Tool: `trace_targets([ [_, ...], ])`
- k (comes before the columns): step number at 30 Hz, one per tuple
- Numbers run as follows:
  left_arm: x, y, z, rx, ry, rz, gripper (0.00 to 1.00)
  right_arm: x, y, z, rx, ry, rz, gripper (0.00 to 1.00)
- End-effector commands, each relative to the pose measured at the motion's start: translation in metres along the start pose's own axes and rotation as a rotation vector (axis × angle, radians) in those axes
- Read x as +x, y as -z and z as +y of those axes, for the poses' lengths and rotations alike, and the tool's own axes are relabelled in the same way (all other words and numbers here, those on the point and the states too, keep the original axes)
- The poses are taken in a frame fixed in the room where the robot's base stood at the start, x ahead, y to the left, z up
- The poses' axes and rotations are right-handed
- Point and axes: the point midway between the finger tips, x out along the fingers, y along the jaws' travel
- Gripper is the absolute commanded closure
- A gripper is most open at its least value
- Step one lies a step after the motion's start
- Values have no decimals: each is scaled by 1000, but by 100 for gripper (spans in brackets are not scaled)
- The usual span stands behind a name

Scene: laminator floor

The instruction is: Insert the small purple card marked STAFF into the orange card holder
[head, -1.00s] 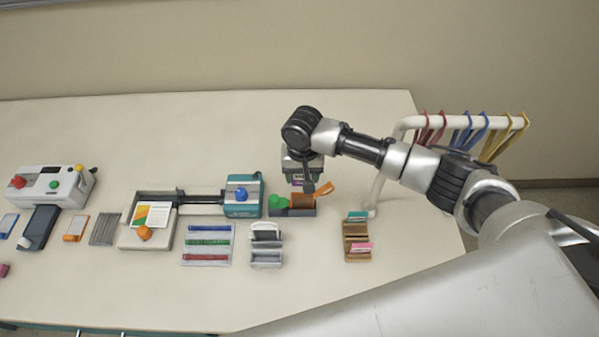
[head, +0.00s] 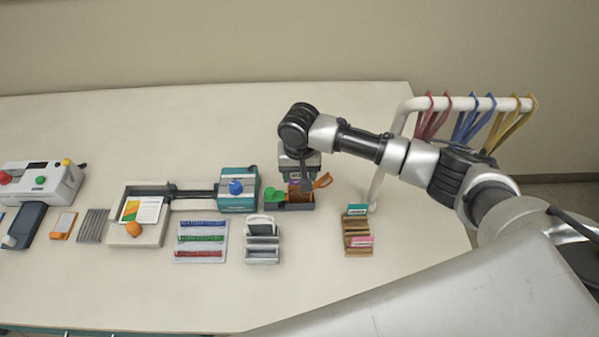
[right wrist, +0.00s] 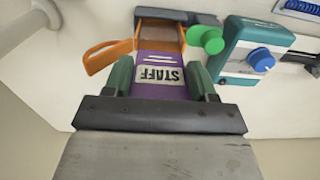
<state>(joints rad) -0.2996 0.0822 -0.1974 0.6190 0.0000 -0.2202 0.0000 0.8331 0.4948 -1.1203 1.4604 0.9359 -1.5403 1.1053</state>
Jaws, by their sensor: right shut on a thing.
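My right gripper (right wrist: 162,80) is shut on the purple STAFF card (right wrist: 160,72), with a dark green finger on each side of it. The word STAFF appears upside down in the right wrist view. The orange card holder (right wrist: 160,36) lies straight beyond the card, its orange flap swung open to the left. The card's far edge meets or overlaps the holder's opening; I cannot tell how far it is inside. In the head view my right gripper (head: 303,183) points down over the holder (head: 294,198), hiding part of it. My left gripper is not in view.
A green knob (right wrist: 208,39) sits beside the holder. A teal machine with a blue knob (head: 237,189) stands left of it. A grey rack (head: 262,240) and a wooden rack with cards (head: 357,238) stand in front. A white rail with coloured lanyards (head: 465,104) is at right.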

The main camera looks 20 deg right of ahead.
Motion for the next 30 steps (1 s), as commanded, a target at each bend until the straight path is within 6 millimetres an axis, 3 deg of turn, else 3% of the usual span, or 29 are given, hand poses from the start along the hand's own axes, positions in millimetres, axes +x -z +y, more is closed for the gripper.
trace_targets([
  [17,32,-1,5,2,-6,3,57,24,0,0,-1,0,1,65],
  [30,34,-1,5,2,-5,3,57,42,0,0,0,0,-1,65],
])
